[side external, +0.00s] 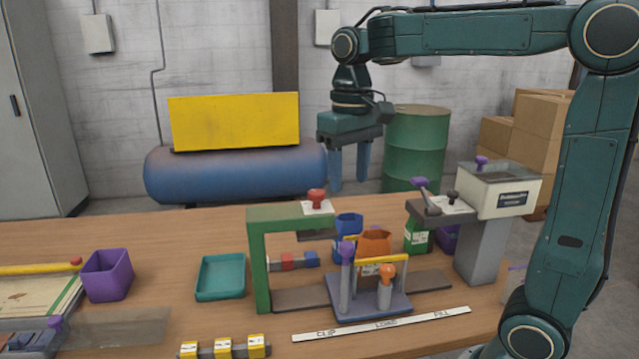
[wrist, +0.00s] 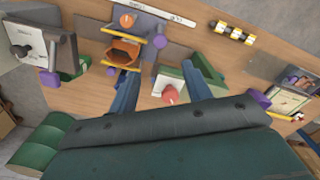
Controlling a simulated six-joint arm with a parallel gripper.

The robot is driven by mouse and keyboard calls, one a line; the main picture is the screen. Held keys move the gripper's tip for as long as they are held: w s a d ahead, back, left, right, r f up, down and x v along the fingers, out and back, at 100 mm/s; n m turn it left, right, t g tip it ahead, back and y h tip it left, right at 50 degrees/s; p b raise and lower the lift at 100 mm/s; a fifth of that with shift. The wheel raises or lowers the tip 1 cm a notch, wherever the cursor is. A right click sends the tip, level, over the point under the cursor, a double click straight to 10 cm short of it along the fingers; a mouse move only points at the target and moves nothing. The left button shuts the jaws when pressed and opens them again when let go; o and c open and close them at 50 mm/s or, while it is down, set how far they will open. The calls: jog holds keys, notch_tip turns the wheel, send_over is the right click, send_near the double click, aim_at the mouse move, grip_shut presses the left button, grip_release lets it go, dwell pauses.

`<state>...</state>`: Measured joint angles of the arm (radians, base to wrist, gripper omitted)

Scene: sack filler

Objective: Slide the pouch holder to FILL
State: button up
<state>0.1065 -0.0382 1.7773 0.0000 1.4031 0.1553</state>
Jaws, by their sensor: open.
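The pouch holder (side external: 372,306) is a grey-blue sled on a dark rail (side external: 300,299), with a yellow bar, a purple-topped post and an orange-knobbed post (side external: 385,285). An orange open-topped pouch (side external: 374,243) stands at it. The holder sits by LOAD on the white strip (side external: 385,324), between CLIP and FILL. My gripper (side external: 349,182) is open and empty, high above and behind the holder. In the wrist view, the fingers (wrist: 160,72) point towards the bench, and the orange pouch (wrist: 124,52) shows beyond the left fingertip.
A green clip frame (side external: 258,262) with a red knob (side external: 317,197) stands left of the holder. A cream hopper (side external: 497,190) on a grey column stands right, with a purple-handled lever (side external: 420,184). Blue (side external: 348,226) and green (side external: 417,237) pouches stand behind. A teal tray (side external: 220,277) lies left.

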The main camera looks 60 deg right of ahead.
aim_at(347, 244)
notch_tip(347, 244, down, 14)
jog(key=shift+r, duration=0.25)
dwell(0.5)
jog(key=shift+c, duration=0.2)
grip_shut()
